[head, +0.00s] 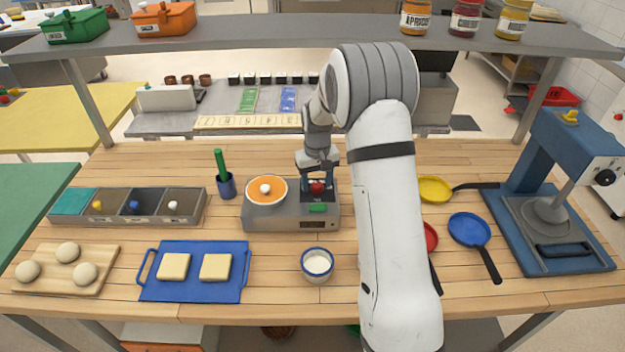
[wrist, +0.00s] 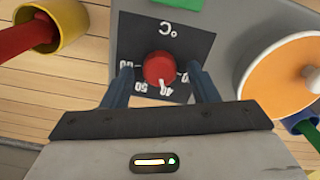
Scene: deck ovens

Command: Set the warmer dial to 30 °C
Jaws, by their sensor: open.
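The warmer (head: 262,221) is a grey box on the wooden counter. Its red dial (head: 317,187) sits on a dark panel at its right side, partly hidden by my gripper (head: 318,178). In the wrist view the panel appears upside down, with the red dial (wrist: 159,66) between the fingers of my gripper (wrist: 161,72). The fingers stand open, one on each side of the dial, and I cannot tell whether they touch it. The dial's white pointer mark lies at the 40 label. The labels 50 and 40 are readable; those beside the fingers are partly hidden.
An orange round plate (head: 266,191) with a white knob is on the warmer's left. A blue cup with a green stick (head: 226,185) stands left of it. A white bowl (head: 317,264) is in front. Pans (head: 470,230) and a blue press (head: 550,215) stand at right.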

